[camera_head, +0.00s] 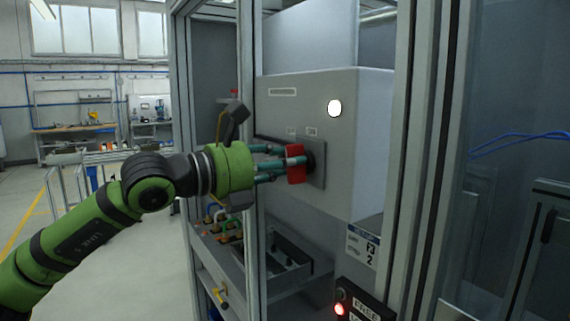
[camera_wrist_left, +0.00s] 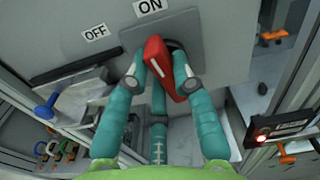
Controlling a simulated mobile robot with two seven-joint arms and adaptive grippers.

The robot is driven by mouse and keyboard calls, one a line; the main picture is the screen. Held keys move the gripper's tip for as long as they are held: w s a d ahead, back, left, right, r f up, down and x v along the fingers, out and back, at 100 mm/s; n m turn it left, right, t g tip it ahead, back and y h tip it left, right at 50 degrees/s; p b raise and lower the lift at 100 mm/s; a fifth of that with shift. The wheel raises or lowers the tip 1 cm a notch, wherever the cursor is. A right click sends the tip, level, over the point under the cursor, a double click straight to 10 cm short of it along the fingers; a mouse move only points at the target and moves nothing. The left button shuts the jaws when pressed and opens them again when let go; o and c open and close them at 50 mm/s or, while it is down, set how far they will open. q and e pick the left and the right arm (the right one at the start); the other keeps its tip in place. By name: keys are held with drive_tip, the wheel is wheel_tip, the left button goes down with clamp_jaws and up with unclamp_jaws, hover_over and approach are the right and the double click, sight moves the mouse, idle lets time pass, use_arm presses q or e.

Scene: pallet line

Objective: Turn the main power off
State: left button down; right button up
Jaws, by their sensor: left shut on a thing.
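The red handle (camera_head: 297,165) of the main power switch sits on a grey plate (camera_head: 318,172) on the front of a light grey box. My left gripper (camera_head: 290,163) comes in from the left and is shut on the handle. In the left wrist view the red handle (camera_wrist_left: 160,62) lies between the teal fingers (camera_wrist_left: 162,76), its upper end towards the ON label (camera_wrist_left: 150,5). The OFF label (camera_wrist_left: 95,33) is to the left of ON. The fingers hide part of the handle. My right gripper is not in view.
A frame post (camera_head: 250,200) stands close to my left wrist. A round white lamp (camera_head: 334,108) glows on the box. A small panel with a lit red lamp (camera_head: 339,309) is at lower right. Padlocks (camera_head: 222,222) sit on a shelf below the wrist.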

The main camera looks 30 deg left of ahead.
use_arm(q)
drive_tip(key=shift+a+f+n+b, duration=0.15)
drive_tip(key=shift+n+b, duration=1)
drive_tip(key=shift+n, duration=2.8)
drive_tip(key=shift+d+f+n+b, duration=0.2)
drive_tip(key=shift+n+b, duration=0.95)
drive_tip(key=shift+n, duration=2.8)
drive_tip(key=shift+f+n, duration=0.1)
drive_tip(key=shift+n, duration=0.2)
drive_tip(key=c, duration=1)
unclamp_jaws()
drive_tip(key=shift+c, duration=0.2)
drive_tip(key=shift+s+f, duration=0.1)
drive_tip(key=v, duration=1.2)
